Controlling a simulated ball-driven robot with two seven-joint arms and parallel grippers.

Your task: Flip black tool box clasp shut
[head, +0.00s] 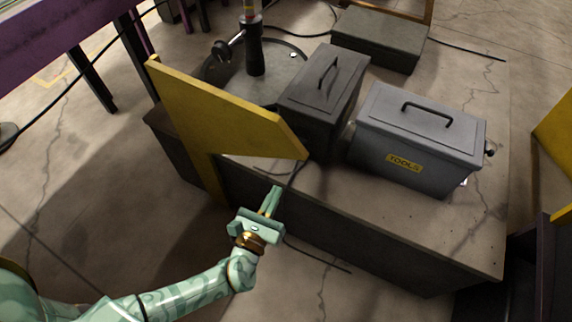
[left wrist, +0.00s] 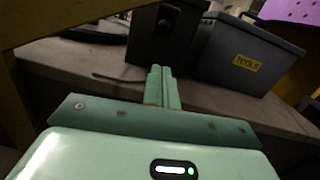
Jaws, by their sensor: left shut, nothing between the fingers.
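The black tool box (head: 323,90) stands on the low platform, left of a grey tool box. Its lid with a handle looks closed in the head view. In the left wrist view the black box (left wrist: 150,47) shows a dark front with what may be the clasp (left wrist: 167,17) near the top edge; whether it is shut I cannot tell. My left gripper (head: 272,200) is shut and empty, in front of the platform's near edge and short of the black box. Its fingers (left wrist: 162,86) point toward the box in the wrist view. My right gripper is not in view.
The grey tool box (head: 418,137) with a yellow TOOLS label stands close to the right. A yellow upright panel (head: 225,115) stands left of the black box, near my left gripper. The platform (head: 400,215) has bare room in front. A flat dark case (head: 379,39) lies behind.

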